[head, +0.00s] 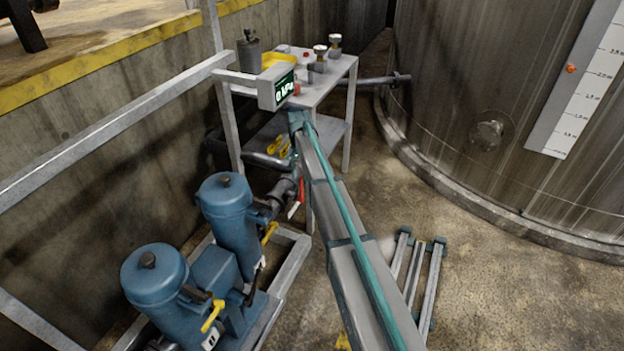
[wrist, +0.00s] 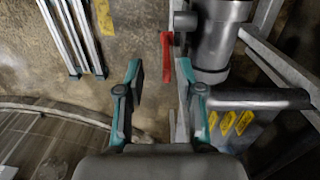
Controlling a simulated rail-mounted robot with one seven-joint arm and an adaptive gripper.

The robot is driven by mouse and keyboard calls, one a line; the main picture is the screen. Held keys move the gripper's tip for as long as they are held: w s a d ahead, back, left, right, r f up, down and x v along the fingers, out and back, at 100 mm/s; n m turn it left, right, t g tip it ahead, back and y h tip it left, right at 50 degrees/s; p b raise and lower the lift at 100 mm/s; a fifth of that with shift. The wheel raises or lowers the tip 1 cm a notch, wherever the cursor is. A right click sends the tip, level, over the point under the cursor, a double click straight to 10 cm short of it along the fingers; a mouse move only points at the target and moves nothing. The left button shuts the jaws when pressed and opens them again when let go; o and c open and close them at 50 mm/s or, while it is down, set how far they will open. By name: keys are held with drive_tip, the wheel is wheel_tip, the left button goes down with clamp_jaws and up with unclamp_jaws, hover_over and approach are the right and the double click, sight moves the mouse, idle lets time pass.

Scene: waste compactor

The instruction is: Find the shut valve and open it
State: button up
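A red valve lever (head: 300,189) sits on the dark pipework beside the blue pumps in the head view. In the wrist view the red lever (wrist: 166,70) lies beside a thick grey pipe (wrist: 220,42), pointing along it. My gripper (wrist: 160,65) is open and empty, its two teal fingers spread. The lever shows in the gap between the fingertips, nearer the right one, and seems beyond them; I see no contact. In the head view my arm reaches over the pipework and I cannot make out the fingers. Yellow handles (head: 270,232) (head: 212,315) show on the pump pipes.
A grey metal table (head: 331,80) with small fittings stands past my arm. A display box (head: 283,88) reads 0 kPa. A large tank (head: 470,90) fills the right. A metal frame (head: 434,280) lies on the floor. A grey rail (head: 120,122) runs along the left.

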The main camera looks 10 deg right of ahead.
sight(302, 197)
drive_tip(key=shift+w+d+r, duration=0.25)
drive_tip(key=shift+w+r, duration=0.7)
wheel_tip(302, 197, down, 11)
drive_tip(key=shift+s+r+p, duration=0.1)
drive_tip(key=shift+p, duration=0.4)
clamp_jaws()
